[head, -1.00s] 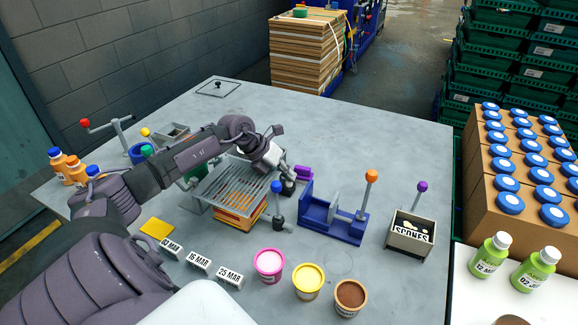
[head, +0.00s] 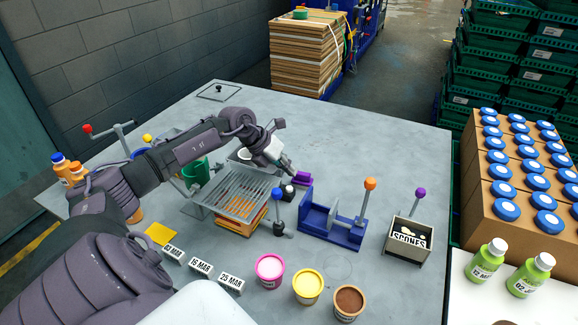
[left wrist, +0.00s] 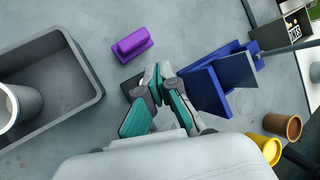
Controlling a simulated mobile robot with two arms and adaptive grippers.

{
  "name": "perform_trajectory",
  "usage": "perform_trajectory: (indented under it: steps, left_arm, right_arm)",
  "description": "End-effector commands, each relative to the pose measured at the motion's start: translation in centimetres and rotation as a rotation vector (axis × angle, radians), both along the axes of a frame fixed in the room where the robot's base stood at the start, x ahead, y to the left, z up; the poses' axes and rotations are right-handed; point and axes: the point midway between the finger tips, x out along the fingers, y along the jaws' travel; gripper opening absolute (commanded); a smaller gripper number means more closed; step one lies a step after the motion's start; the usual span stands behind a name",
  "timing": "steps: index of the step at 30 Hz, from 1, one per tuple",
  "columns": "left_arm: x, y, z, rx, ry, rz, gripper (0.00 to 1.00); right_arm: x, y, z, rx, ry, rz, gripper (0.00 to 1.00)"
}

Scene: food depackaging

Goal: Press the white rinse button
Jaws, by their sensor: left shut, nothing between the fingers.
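The white rinse button (head: 288,187) is a small white cap on a black base, beside the right rear corner of the metal rack on the table. My left gripper (head: 293,171) is shut and empty, pointing down just behind and above the button in the head view. In the left wrist view, the shut fingertips (left wrist: 153,78) are in front of a dark block (left wrist: 131,88), probably the button's base. The white cap is hidden there, and I cannot tell whether the fingers touch it. My right gripper is not in view.
A purple block (head: 303,178) lies close by the button. The blue fixture (head: 332,228) with an orange-knobbed lever stands to the right. A blue-knobbed lever (head: 278,213) stands in front, and the metal rack (head: 238,190) is left. A grey bin (left wrist: 60,100) holds a white cup.

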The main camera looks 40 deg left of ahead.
Motion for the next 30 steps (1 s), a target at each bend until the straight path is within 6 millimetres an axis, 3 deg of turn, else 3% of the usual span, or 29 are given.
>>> perform_trajectory:
  steps: [6, 12, 21, 30]
  left_arm:
    - [1.0, -1.9, 0.2, 0.159, -0.006, -0.277, 0.0]
    - [1.0, -3.1, 1.7, 0.377, 0.011, -0.637, 0.0]
    - [-0.2, -2.5, 5.7, 0.667, 0.089, -1.107, 0.0]
    - [-1.7, -1.5, 8.8, 0.792, 0.172, -1.334, 0.0]
  right_arm:
    - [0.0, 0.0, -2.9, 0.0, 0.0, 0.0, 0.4]
    - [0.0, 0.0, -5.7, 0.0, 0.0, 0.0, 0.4]
    - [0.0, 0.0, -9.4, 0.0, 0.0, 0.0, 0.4]
    - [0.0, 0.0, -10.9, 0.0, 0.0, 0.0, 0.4]
